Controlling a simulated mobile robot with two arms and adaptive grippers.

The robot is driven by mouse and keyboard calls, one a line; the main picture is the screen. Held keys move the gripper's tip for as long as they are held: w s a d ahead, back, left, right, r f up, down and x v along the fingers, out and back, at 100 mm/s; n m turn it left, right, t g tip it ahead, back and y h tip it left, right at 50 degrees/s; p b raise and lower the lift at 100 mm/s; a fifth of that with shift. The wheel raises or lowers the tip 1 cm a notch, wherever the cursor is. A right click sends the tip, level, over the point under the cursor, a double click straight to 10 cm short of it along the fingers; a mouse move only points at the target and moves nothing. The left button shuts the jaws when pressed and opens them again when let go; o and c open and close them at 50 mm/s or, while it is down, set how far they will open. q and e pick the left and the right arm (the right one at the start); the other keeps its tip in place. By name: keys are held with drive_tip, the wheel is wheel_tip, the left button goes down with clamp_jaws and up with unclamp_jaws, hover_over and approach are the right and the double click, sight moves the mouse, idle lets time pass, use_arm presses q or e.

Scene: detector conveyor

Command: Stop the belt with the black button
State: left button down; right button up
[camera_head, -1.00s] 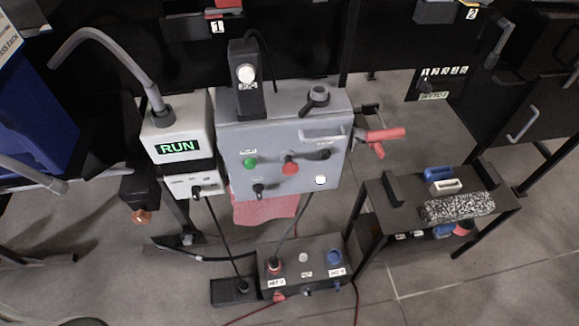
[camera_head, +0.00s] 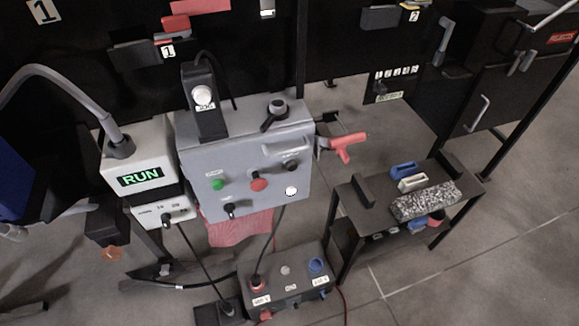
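The grey control box (camera_head: 245,143) stands in the middle of the view. Its front carries a green button (camera_head: 217,185), a red button (camera_head: 258,182) and a black button (camera_head: 291,165) at the upper right, partly under a handle. A round white light (camera_head: 291,191) is below the black button, and a black knob (camera_head: 230,211) is at the lower left. The display (camera_head: 141,177) on the white box to the left reads RUN in green. Neither of my grippers is in view, and nothing touches the buttons.
A red-handled tool (camera_head: 346,145) sticks out right of the control box. A low black stand (camera_head: 352,200) holds blue, white and speckled blocks. A dark box with a red and a blue knob (camera_head: 316,265) sits below, with cables around it. Bare floor lies at the lower right.

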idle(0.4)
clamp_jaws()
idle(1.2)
